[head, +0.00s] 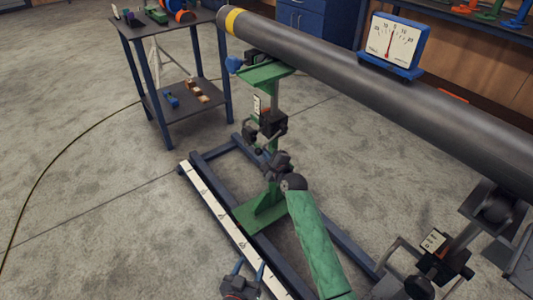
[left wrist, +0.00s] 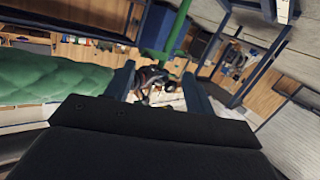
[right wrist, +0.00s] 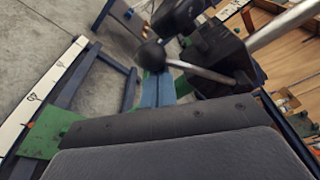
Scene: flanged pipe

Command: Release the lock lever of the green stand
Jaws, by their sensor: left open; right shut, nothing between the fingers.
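The green stand (head: 270,92) holds up the left part of the grey pipe (head: 350,75). A black clamp block (head: 272,123) sits on its post. In the right wrist view the lock lever (right wrist: 200,71) is a metal rod with a black ball knob (right wrist: 152,55), running out of the black clamp body (right wrist: 215,50). My right gripper (right wrist: 157,90) is shut and empty, with its blue fingers together just below the lever in that picture; whether they touch it I cannot tell. My left gripper (head: 249,269) is open and empty, low at the bottom of the head view; its fingers show in its wrist view (left wrist: 160,88).
A dial gauge (head: 393,45) sits on the pipe. A second stand's clamp (head: 440,258) is at the lower right. The blue floor frame (head: 213,150) and a white scale strip (head: 215,212) lie below. A side table (head: 160,32) stands at back left; the left floor is mostly clear.

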